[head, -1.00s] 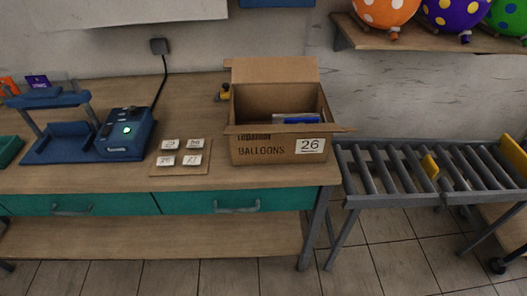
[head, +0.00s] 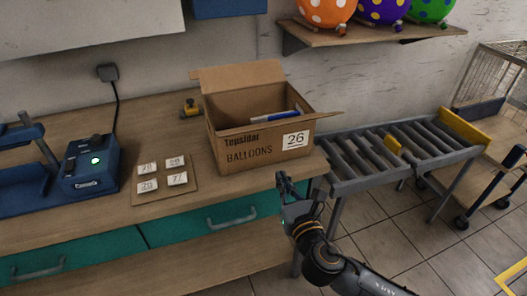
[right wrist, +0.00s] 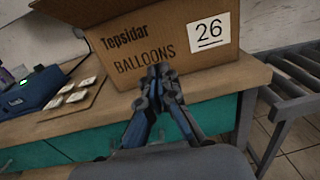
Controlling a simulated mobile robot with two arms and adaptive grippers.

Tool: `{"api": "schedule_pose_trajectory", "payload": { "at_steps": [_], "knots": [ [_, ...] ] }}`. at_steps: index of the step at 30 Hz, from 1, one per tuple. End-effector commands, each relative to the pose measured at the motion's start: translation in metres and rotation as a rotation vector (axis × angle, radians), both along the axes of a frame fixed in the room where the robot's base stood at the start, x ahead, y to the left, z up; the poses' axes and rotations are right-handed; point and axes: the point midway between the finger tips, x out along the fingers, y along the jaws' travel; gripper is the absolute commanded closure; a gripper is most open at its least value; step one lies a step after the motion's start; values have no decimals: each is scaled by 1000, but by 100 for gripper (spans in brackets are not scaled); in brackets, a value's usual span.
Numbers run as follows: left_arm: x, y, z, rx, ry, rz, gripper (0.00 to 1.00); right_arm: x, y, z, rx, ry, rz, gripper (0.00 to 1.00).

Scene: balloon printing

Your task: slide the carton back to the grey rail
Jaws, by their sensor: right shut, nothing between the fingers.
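The brown open carton (head: 265,142), printed "BALLOONS" with a "26" label, stands upright near the right end of the wooden table (head: 110,218). Its flaps are open and something blue and white lies inside. My right gripper (head: 285,179) is shut and empty in front of the carton, near the table's front edge. In the right wrist view the shut fingers (right wrist: 158,75) overlap the lower front of the carton (right wrist: 150,38); I cannot tell whether they touch it. I cannot make out a separate grey rail behind the carton. My left gripper is not in view.
A grey roller conveyor (head: 357,156) adjoins the table's right end. A board with several number cards (head: 177,178) and a blue machine (head: 91,172) are left of the carton. A small yellow and black object (head: 190,108) sits behind its left side.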

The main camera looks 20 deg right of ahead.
Motion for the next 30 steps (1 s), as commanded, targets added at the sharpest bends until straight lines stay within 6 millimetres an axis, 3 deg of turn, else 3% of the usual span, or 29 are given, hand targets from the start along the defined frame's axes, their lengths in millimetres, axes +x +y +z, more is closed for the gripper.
{"api": "schedule_pose_trajectory", "payload": {
  "at_steps": [15,21,30],
  "knots": [
    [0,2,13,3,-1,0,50,104,-2,1,4,1,-1,100],
    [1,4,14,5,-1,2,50,122,-2,0,5,2,-1,100],
    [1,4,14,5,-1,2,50,125,-2,0,5,2,1,100]
  ]
}}
